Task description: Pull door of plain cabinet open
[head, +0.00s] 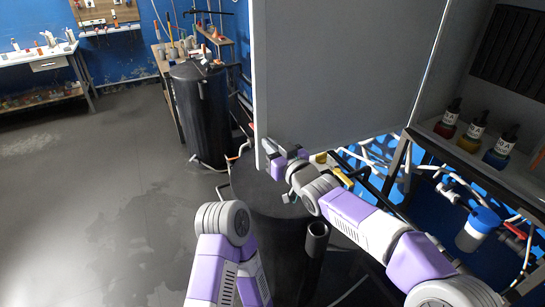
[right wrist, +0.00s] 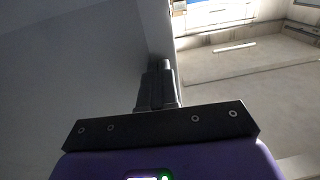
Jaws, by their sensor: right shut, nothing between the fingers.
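The grey door (head: 340,70) of the plain cabinet (head: 448,55) stands swung open, its free edge to the left in the head view. The cabinet's inside shows to the right of the door. My right gripper (head: 270,150) is at the lower left corner of the door, by its free edge. In the right wrist view its fingers (right wrist: 157,85) are together with nothing between them, close beside the door panel (right wrist: 85,70). Whether they touch the door I cannot tell. My left arm shows at the bottom, but its gripper is out of view.
Red, yellow and blue dropper bottles (head: 470,132) stand on the cabinet's shelf. A black cylindrical tank (head: 200,115) stands left of the door, and a dark drum (head: 255,190) is below my right gripper. Pipes run under the cabinet. The floor (head: 90,190) at left is clear.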

